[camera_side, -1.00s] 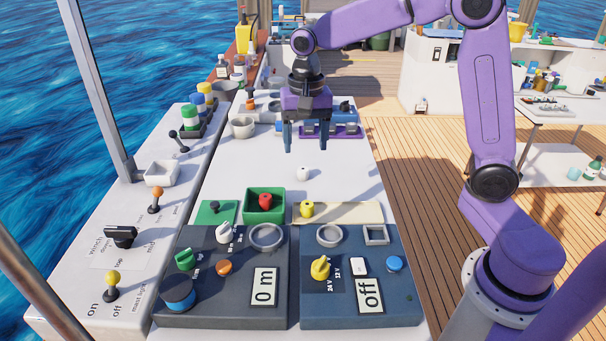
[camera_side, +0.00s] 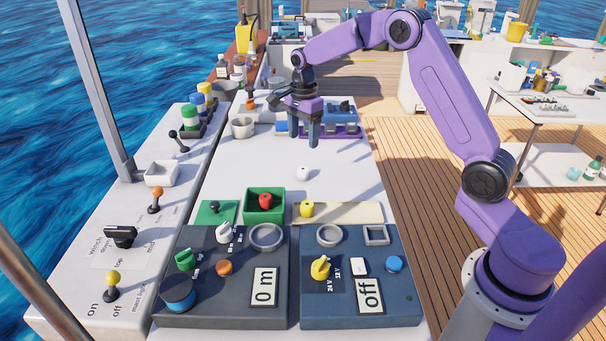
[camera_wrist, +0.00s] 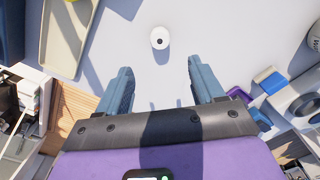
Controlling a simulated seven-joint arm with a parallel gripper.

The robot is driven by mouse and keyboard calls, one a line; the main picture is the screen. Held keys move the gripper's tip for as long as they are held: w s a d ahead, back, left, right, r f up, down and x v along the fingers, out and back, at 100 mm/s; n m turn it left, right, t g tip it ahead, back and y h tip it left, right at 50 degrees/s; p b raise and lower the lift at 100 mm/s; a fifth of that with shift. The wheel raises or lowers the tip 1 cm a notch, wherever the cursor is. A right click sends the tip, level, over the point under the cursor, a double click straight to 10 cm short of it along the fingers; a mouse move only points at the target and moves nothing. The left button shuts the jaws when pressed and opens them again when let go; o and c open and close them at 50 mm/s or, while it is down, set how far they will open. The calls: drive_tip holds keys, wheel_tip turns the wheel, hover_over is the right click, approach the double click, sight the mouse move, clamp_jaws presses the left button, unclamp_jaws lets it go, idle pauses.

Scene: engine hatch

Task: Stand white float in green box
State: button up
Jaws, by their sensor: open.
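The white float (camera_side: 303,173) is a small round piece with a dark spot on top. It sits alone on the white bench top, and it also shows in the wrist view (camera_wrist: 160,38) beyond the fingertips. The green box (camera_side: 264,207) is a small open box on the bench, behind the dark panels, with a red float (camera_side: 265,200) in it. My gripper (camera_side: 304,143) is open and empty, above the bench and behind the white float. Its two blue fingers (camera_wrist: 158,75) show in the wrist view, pointing toward the float but apart from it.
A yellow float (camera_side: 307,208) stands on a cream tray (camera_side: 350,212) right of the box. A green mat (camera_side: 216,212) with a dark knob lies left of it. Dark control panels (camera_side: 235,280) fill the front. Bench around the white float is clear.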

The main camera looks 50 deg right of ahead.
sight(303, 169)
wheel_tip(303, 169, down, 11)
drive_tip(key=shift+a+r, duration=0.1)
idle(0.5)
drive_tip(key=c, duration=1.2)
drive_tip(key=shift+r, duration=0.1)
